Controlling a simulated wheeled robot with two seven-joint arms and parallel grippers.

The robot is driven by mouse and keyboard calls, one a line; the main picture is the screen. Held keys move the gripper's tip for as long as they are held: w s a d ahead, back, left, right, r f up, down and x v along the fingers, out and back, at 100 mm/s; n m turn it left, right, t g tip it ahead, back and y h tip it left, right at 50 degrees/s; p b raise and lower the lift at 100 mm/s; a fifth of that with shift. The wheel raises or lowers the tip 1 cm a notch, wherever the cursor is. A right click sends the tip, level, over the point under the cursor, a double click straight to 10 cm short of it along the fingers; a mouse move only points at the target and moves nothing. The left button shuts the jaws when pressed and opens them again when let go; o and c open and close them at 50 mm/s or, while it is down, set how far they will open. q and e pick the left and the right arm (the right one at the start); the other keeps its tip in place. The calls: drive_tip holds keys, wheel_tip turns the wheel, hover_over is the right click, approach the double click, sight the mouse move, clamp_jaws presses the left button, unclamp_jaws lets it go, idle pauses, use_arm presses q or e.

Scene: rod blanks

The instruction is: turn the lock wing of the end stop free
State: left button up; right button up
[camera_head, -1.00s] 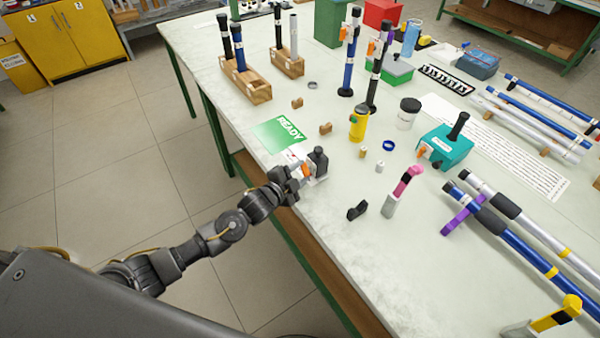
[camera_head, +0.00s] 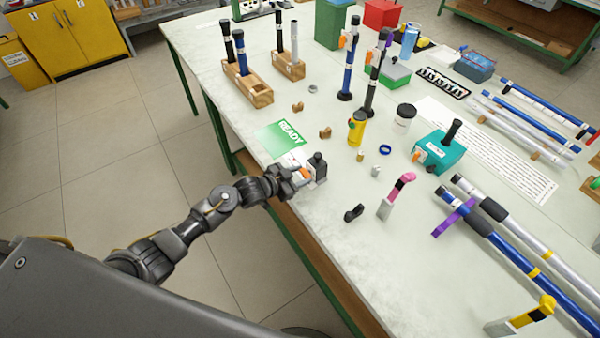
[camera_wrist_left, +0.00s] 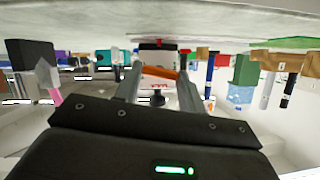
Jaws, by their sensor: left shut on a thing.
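The end stop (camera_head: 318,167) is a small grey and white block with a black upright part, standing near the table's front left edge, by the green READY card. Its orange lock wing (camera_head: 305,174) faces my left gripper (camera_head: 301,178). In the left wrist view, which is upside down, the orange wing (camera_wrist_left: 160,72) lies crosswise between the two grey fingers (camera_wrist_left: 160,85). My left gripper is shut on the wing. In the head view the fingers partly cover the wing, so its exact angle is hard to read. My right gripper is in neither view.
The green READY card (camera_head: 284,138) lies just behind the end stop. A black clip (camera_head: 354,212) and a pink-topped grey piece (camera_head: 397,196) stand to the right. A yellow bottle (camera_head: 357,128) and teal box (camera_head: 442,150) are farther back. Rods lie at the right.

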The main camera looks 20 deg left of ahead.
use_arm(q)
drive_tip(key=shift+a+n+g+h+p, duration=0.1)
drive_tip(key=shift+n+g+h+p, duration=0.25)
drive_tip(key=shift+n, duration=0.45)
drive_tip(key=o, duration=1)
drive_tip(key=b+v, duration=0.1)
drive_tip(key=v, duration=0.9)
drive_tip(key=shift+s+a+r, duration=0.15)
drive_tip(key=shift+s+a, duration=0.05)
drive_tip(key=shift+a, duration=0.15)
